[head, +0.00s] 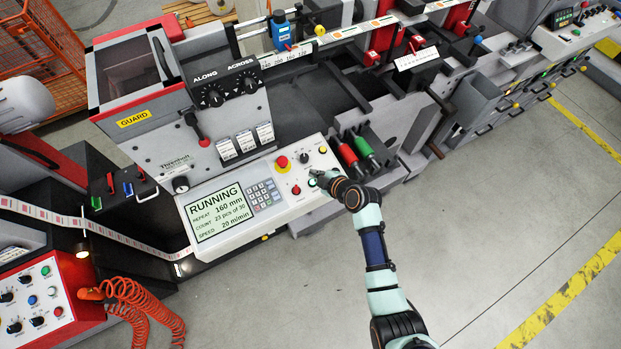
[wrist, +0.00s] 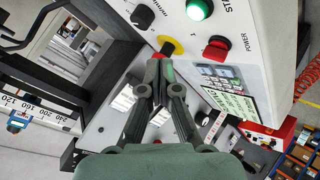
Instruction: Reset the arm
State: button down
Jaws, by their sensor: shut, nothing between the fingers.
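My gripper (head: 318,178) is over the right end of the rewinder's control panel (head: 262,215), close to its buttons. In the wrist view my gripper (wrist: 159,60) has its fingers together with nothing between them. A lit green button (wrist: 199,9) is just beyond the fingertips, to the upper right, beside a red power switch (wrist: 217,48). The fingers partly hide a yellow-based button (wrist: 176,43). I cannot tell whether the fingertips touch the panel. The display (head: 217,212) reads RUNNING, repeat 160 mm, speed 20 m/min.
A red mushroom button (head: 282,161) and a keypad (head: 263,194) are left of my gripper. Red and green-handled tools (head: 356,150) stand close on its right. The guard (head: 135,75) and dial box (head: 226,90) rise behind. Open floor (head: 480,220) lies to the right.

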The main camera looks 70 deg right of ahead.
dwell(0.3)
jog(key=w+a+r+t+y+p, duration=0.1)
jog(key=w+a+r+p, duration=0.2)
jog(key=w+a+r, duration=0.5)
jog(key=w+a+r+t+y+p, duration=0.1)
jog(key=w+a+r+y+p, duration=0.2)
jog(key=a+r, duration=0.95)
jog(key=s+a+r+m+p, duration=0.1)
jog(key=a+r+m+p, duration=0.1)
jog(key=a+r, duration=0.7)
jog(key=s+a+r+m+t+y+p, duration=0.1)
jog(key=s+a+r+m, duration=0.1)
jog(key=a+r, duration=0.7)
jog(key=a, duration=0.3)
jog(key=shift+s+p, duration=0.3)
jog(key=shift+p, duration=0.1)
